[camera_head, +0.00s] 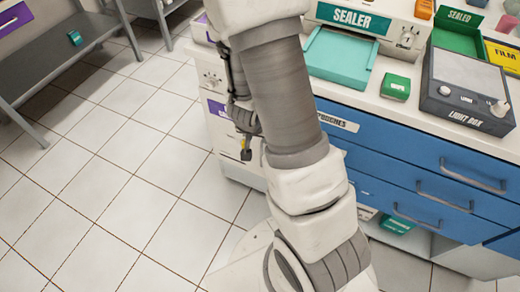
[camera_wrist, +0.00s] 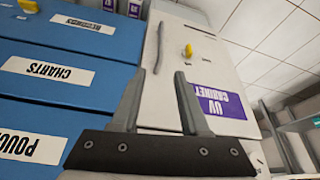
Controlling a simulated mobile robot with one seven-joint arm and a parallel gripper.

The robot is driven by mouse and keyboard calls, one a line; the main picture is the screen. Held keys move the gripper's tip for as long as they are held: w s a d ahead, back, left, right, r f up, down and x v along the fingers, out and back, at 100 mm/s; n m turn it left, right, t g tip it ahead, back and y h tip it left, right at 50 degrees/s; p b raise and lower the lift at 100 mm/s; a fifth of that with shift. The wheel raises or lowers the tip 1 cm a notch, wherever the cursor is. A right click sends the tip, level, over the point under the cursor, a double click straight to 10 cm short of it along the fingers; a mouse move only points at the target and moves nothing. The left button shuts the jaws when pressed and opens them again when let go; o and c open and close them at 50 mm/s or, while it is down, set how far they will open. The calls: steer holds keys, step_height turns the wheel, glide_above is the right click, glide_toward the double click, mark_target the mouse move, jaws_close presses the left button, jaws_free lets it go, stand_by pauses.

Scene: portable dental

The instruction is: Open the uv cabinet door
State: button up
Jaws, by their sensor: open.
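The uv cabinet (camera_wrist: 222,68) is a white box with a purple label (camera_wrist: 221,103) that shows upside down in the wrist view. A thin grey bar handle (camera_wrist: 160,48) and a yellow knob (camera_wrist: 188,50) are on its white front. The door looks closed. My gripper (camera_wrist: 159,76) is open and empty, with its two fingers pointing toward the cabinet front and the handle just beyond the fingertips. Contact with the handle does not show. In the head view, my arm partly hides the cabinet (camera_head: 213,82) at the left end of the counter.
Blue drawers (camera_head: 425,185) with grey handles stand right of the cabinet in the head view. The counter holds a sealer (camera_head: 390,28), a teal tray (camera_head: 340,58) and a light box (camera_head: 467,92). Tiled floor (camera_head: 100,170) is clear on the left, with a grey bench (camera_head: 85,42) beyond.

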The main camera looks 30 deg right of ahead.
steer(key=b+x, duration=0.7)
steer(key=x, duration=0.8)
steer(key=shift+f+b, duration=0.3)
steer(key=shift+b, duration=0.1)
steer(key=shift+w, duration=0.15)
steer(key=shift+c, duration=0.3)
jaws_close()
